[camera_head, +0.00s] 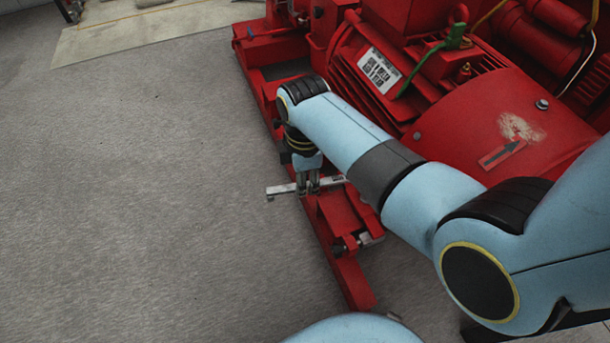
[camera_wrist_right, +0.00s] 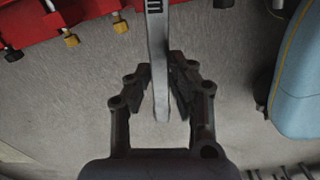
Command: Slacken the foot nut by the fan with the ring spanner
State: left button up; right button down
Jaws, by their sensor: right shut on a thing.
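The ring spanner (camera_head: 280,190) is a flat silver bar, lying roughly level across the red base rail. My right gripper (camera_head: 308,189) points down and is shut on the ring spanner. In the right wrist view the spanner (camera_wrist_right: 157,45) runs between the two fingers and out past the top edge, so its far end is hidden there. The fan cover (camera_head: 460,130) is the red rounded housing with an arrow plate. A dark bolt or nut (camera_head: 338,250) shows on the red base below the spanner; I cannot tell whether it is the foot nut. My left gripper is not in view.
The red motor (camera_head: 350,60) with a white label and green cable stands beside my arm. The red base rail (camera_head: 345,275) runs along its near side. Brass-coloured bolts (camera_wrist_right: 72,40) show in the wrist view. The grey floor (camera_head: 140,200) at left is clear.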

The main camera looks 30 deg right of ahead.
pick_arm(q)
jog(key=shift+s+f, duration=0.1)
pick_arm(e)
jog(key=shift+r, duration=0.1)
jog(key=shift+r+p, duration=0.1)
jog(key=shift+p, duration=0.4)
notch_tip(320, 180, down, 3)
jog(key=shift+f+b, duration=0.15)
jog(key=shift+b, duration=0.75)
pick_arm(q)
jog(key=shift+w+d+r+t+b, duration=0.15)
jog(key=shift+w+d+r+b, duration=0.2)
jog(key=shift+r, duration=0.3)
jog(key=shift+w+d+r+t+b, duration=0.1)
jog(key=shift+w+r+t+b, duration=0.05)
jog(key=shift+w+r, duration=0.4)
pick_arm(e)
jog(key=shift+f, duration=1.05)
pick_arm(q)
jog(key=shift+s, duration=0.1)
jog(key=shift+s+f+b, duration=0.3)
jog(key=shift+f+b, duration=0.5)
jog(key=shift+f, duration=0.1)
pick_arm(e)
jog(key=shift+f, duration=1.35)
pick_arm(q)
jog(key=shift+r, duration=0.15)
